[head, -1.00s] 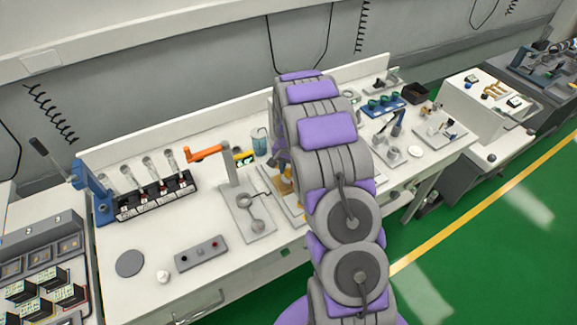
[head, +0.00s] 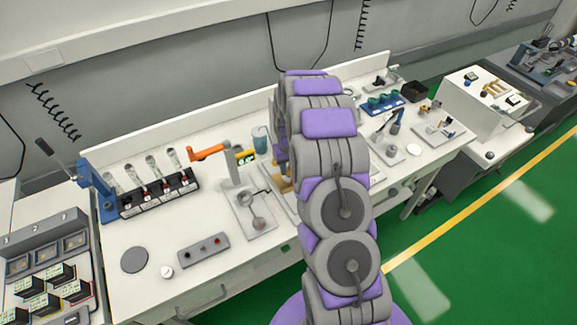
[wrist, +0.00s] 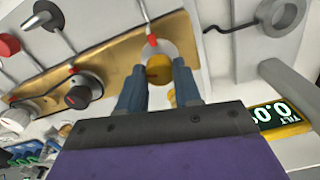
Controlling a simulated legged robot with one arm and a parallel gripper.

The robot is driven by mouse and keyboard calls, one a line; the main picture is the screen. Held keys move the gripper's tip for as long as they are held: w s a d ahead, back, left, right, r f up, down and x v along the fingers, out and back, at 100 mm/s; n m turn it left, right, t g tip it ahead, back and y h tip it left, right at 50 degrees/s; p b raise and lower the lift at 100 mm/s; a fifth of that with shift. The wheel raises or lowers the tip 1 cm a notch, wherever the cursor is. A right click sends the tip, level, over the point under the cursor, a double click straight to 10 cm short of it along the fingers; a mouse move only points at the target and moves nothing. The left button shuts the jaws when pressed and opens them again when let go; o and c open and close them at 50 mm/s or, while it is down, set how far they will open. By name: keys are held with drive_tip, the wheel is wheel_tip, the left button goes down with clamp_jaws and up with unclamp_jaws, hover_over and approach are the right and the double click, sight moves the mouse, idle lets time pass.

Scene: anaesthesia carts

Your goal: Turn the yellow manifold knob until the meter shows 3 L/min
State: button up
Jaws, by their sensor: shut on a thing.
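The yellow manifold knob (wrist: 159,67) sits on a brass panel (wrist: 112,50) in the wrist view, with a red pointer mark just beyond it. My gripper (wrist: 157,76) has its two blue fingers on either side of the knob and is shut on it. I cannot identify a meter reading in L/min.
A yellow-framed display (wrist: 275,115) marked TILT, with digits starting 0.0, is close to my gripper's right. A black knob (wrist: 80,92) and a red knob (wrist: 8,45) lie left.

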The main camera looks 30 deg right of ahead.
drive_tip(key=shift+w, duration=0.1)
idle(0.4)
drive_tip(key=o, duration=1)
drive_tip(key=shift+o, duration=0.2)
wheel_tip(320, 180, up, 17)
drive_tip(key=p, duration=0.1)
drive_tip(key=shift+r, duration=0.2)
